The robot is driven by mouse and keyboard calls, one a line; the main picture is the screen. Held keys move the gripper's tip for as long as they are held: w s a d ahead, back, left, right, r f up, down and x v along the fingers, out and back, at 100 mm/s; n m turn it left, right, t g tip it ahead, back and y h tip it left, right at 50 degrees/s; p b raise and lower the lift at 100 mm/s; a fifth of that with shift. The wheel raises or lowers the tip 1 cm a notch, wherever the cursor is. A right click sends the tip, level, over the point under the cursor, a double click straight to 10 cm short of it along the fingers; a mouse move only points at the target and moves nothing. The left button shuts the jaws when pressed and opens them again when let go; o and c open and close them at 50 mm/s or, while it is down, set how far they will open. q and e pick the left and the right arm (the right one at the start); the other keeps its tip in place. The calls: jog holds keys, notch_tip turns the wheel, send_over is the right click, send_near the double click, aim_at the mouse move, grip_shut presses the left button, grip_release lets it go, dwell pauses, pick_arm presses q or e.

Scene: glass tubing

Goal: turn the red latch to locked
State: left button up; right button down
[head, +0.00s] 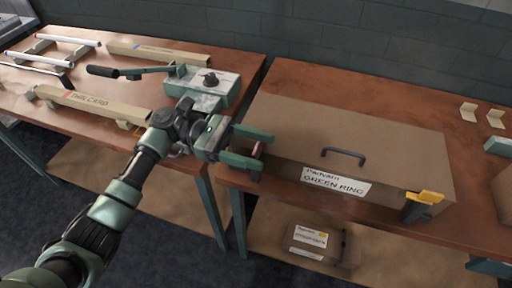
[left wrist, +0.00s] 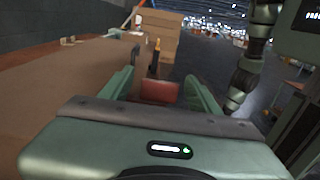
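The red latch (head: 258,150) shows as a small reddish piece at the left end of the brown case's front. The case (head: 300,125) has a dark handle and a "GREEN RING" label. My left gripper (head: 258,149) is open, with one finger on either side of the latch. In the left wrist view the red latch (left wrist: 160,91) sits between the spread fingers (left wrist: 158,88), with gaps visible beside it. The gripper partly hides the latch in the head view, so its exact angle is hard to tell. My right gripper's fingers do not show.
A yellow latch (head: 425,197) is on the case's right front; it also shows in the left wrist view (left wrist: 157,44). A labelled box (head: 318,244) lies on the lower shelf.

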pick_arm(q)
jog(key=b+v, duration=0.2)
jog(key=v, duration=0.5)
jog(key=shift+w+a, duration=0.15)
jog(key=shift+a, duration=0.25)
jog(key=shift+f, duration=0.1)
